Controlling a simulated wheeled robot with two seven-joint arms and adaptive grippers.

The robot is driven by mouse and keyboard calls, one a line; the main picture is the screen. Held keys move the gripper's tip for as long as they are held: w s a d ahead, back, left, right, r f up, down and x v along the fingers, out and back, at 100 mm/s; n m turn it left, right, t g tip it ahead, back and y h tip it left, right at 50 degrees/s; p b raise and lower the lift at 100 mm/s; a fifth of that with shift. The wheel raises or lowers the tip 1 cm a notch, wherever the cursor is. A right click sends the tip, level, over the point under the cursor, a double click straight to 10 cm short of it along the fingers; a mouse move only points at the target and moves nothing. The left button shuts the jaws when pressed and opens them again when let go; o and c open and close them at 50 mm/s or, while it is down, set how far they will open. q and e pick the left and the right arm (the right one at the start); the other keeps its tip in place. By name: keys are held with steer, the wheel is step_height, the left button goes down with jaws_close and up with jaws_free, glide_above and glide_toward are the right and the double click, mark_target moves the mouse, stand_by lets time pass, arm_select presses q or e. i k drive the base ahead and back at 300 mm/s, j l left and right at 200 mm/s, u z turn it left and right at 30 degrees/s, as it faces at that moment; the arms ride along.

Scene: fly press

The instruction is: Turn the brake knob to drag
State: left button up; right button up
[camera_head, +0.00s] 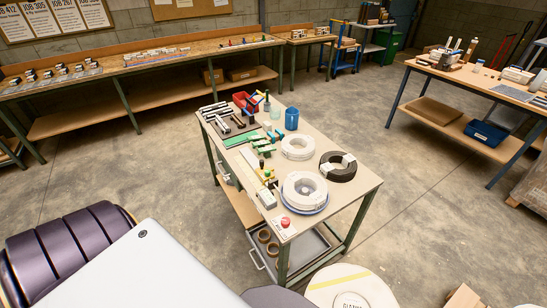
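I cannot make out which part is the brake knob, and no drag marking is readable. A small red round knob or button (285,222) sits on a pale base at the near left corner of the central table (322,238). A yellow piece with small green and dark knobs (266,176) lies farther back along the left side of the same table. Neither of my grippers is in view.
The central table also holds white rings (298,147), a black ring (339,174), a blue cup (292,123) and a red bin (246,102). Benches line the left wall (150,70) and stand at right (440,105). Open concrete floor (430,210) lies right of the table.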

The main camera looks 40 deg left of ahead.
mark_target(285, 221)
steer(key=u, duration=1.25)
